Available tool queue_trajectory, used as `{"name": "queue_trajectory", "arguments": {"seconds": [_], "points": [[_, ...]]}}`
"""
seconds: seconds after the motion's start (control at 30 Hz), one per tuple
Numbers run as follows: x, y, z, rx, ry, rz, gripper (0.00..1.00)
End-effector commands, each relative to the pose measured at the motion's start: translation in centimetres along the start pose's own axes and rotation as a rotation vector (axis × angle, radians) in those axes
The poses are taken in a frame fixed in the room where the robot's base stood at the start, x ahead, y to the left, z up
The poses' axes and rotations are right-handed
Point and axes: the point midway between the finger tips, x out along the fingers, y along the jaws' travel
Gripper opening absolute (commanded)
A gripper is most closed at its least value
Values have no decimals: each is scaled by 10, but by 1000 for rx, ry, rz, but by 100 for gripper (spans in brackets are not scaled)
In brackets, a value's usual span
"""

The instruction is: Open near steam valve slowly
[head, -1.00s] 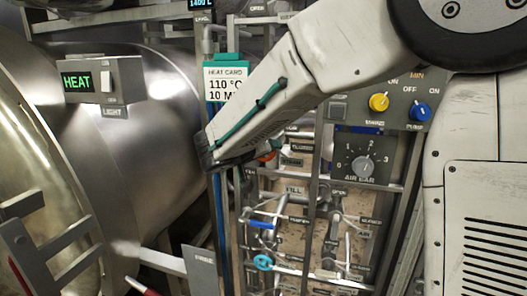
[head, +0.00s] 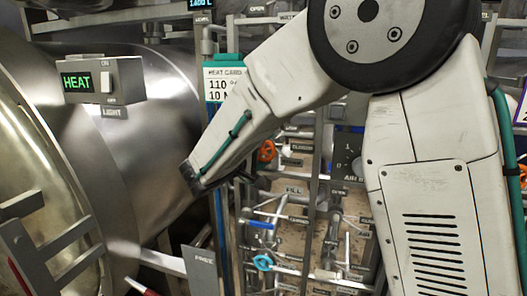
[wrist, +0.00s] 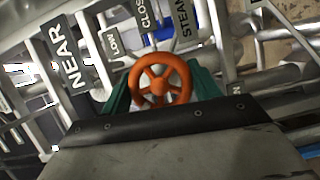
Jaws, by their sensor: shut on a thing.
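In the wrist view an orange handwheel (wrist: 161,84) with spokes sits between the green fingers of my gripper (wrist: 160,98), which is shut on it. A dark "NEAR" label (wrist: 66,51) stands to its left, and a "STEAM" label (wrist: 185,17) lies just above it. In the head view my gripper (head: 197,181) reaches down at the left edge of the pipe panel; its fingertips and the held wheel are hidden behind the arm. Another orange wheel (head: 266,151) shows to the right of my gripper; I cannot tell which valve it belongs to.
The steel vessel (head: 165,130) fills the left side, with a lit "HEAT" box (head: 103,81) on it. A heat card (head: 222,84) hangs above my gripper. A blue wheel (head: 263,262) and several pipes crowd the panel below. Upright rails stand close to my arm.

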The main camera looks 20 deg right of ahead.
Motion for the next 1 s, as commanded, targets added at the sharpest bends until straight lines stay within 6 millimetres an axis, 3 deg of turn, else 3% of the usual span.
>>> {"name": "queue_trajectory", "arguments": {"seconds": [0.6,1.0], "points": [[0,0,-1,-530,3,220,39],[0,0,-1,-758,3,314,39]]}}
